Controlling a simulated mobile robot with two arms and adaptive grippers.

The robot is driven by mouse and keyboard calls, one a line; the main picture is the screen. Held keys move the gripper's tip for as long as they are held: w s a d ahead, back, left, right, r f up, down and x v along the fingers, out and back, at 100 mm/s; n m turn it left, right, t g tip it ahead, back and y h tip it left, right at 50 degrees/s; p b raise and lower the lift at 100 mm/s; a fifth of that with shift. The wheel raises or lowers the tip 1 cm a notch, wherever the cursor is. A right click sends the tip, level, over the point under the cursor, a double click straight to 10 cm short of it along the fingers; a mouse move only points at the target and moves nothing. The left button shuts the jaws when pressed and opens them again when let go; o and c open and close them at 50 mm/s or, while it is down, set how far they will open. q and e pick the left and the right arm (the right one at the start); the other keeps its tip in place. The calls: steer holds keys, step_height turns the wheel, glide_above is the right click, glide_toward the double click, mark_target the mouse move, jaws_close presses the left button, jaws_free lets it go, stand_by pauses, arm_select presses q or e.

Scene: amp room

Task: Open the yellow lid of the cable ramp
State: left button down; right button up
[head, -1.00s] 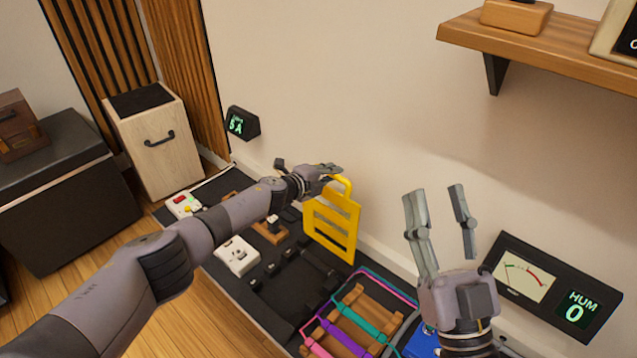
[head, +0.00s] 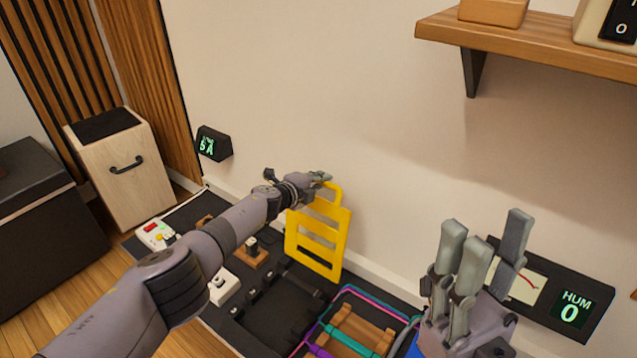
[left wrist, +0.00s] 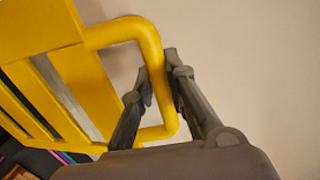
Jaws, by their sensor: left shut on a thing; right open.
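The yellow lid (head: 317,245) of the cable ramp stands raised and tilted near the wall, behind the black ramp base (head: 276,318). My left gripper (head: 322,178) is shut on the lid's yellow handle at its top edge. In the left wrist view the left gripper's fingers (left wrist: 157,80) lie on both sides of the handle bar (left wrist: 150,45), with the slotted lid (left wrist: 60,70) to the left. My right gripper (head: 487,250) is open and empty at the lower right, in front of the wall meter.
A wooden rack with coloured cables (head: 350,328) lies right of the ramp base. A white socket box (head: 222,288) and a power strip (head: 155,234) lie to the left. A meter panel (head: 555,300) and a wooden shelf (head: 530,45) are on the right.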

arm_select(q)
steer(key=shift+r, duration=0.15)
steer(key=c, duration=1.6)
jaws_free()
steer(key=shift+o, duration=0.2)
steer(key=shift+a, duration=0.1)
steer(key=shift+a+r, duration=0.3)
steer(key=shift+r, duration=0.05)
steer(key=shift+v, duration=0.9)
steer(key=v, duration=0.9)
steer(key=shift+s+f, duration=0.25)
steer(key=shift+s, duration=0.25)
